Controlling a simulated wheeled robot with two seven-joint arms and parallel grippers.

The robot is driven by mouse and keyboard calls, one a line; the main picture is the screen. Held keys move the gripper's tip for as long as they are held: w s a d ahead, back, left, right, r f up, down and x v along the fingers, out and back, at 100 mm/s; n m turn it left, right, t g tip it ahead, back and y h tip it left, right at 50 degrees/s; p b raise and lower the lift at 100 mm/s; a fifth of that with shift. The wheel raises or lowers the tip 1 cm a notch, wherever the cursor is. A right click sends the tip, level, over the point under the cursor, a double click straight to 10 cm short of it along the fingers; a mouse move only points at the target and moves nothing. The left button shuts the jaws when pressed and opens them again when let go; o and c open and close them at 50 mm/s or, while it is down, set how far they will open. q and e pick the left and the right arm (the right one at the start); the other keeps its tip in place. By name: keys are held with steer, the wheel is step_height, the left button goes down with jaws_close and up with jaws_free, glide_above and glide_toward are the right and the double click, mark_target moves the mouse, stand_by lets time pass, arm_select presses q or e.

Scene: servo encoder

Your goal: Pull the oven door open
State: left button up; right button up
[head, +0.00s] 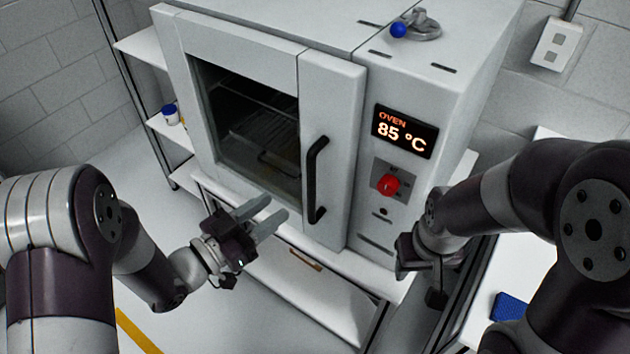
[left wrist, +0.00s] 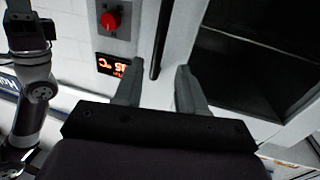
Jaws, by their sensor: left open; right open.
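The oven door (head: 245,120) is white with a dark window, and it looks shut against the oven. Its black upright bar handle (head: 313,180) is on the door's right side. My left gripper (head: 277,208) is open and empty, with its fingers pointing toward the handle's lower part from the left. In the head view the fingertips are apart from the handle. In the left wrist view the handle (left wrist: 160,40) appears between the two fingers, beyond the palm. My right gripper (head: 418,275) is below the control panel, right of the door; its fingers are partly hidden.
The oven's panel has a display (head: 404,131) reading 85 °C and a red knob (head: 388,185). Below the oven is a white drawer (head: 310,285) with a brass-coloured pull. Shelves (head: 150,55) stand left. A blue object (head: 510,306) lies on a white surface at right.

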mark_target(308, 184)
arm_select(q)
steer(key=p+x, duration=0.1)
steer(key=x, duration=1)
steer(key=shift+s, duration=0.1)
jaws_close()
